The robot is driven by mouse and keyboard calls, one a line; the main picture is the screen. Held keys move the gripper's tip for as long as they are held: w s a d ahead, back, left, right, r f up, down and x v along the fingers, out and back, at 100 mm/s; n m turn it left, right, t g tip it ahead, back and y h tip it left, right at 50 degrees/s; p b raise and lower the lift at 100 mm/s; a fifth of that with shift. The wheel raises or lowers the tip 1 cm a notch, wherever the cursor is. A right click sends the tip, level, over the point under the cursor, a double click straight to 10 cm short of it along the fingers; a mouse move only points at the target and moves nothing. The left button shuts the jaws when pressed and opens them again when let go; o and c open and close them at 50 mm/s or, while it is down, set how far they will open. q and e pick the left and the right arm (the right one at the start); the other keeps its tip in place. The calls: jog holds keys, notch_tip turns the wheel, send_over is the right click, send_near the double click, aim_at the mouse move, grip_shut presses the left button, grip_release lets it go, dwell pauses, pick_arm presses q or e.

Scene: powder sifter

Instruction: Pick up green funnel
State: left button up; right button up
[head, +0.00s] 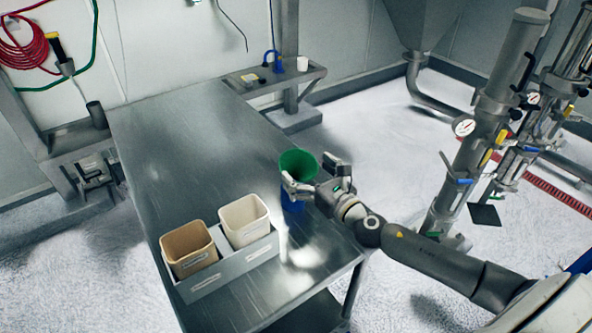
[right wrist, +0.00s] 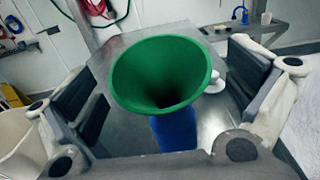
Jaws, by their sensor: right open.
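The green funnel (head: 298,164) is at the right side of the steel table, its wide mouth facing up. It sits on top of a blue container (head: 292,203). In the right wrist view the funnel (right wrist: 161,72) is in the middle, with the blue container (right wrist: 174,131) below it. My right gripper (head: 312,178) is open at the funnel, with one finger on each side of it. In the right wrist view a gap shows between the funnel and each finger. The funnel's lower part is mostly hidden. My left gripper is not in view.
A grey tray (head: 228,264) holds a brown bin (head: 190,250) and a white bin (head: 243,221) at the table's front left. The table's back half (head: 190,130) is clear. A side shelf (head: 272,84) holds a blue item and a white cup (head: 302,63). Metal pipework stands at right.

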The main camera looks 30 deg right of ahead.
aim_at(289, 154)
jog(key=w, duration=0.2)
jog(key=w+p, duration=0.1)
jog(key=shift+w+a+r, duration=0.25)
jog(key=shift+a, duration=0.15)
jog(key=shift+w+a+f, duration=0.1)
jog(key=shift+w+f, duration=0.05)
jog(key=shift+w, duration=0.4)
jog(key=shift+s, duration=0.1)
jog(key=shift+c, duration=0.3)
jog(key=c, duration=1.1)
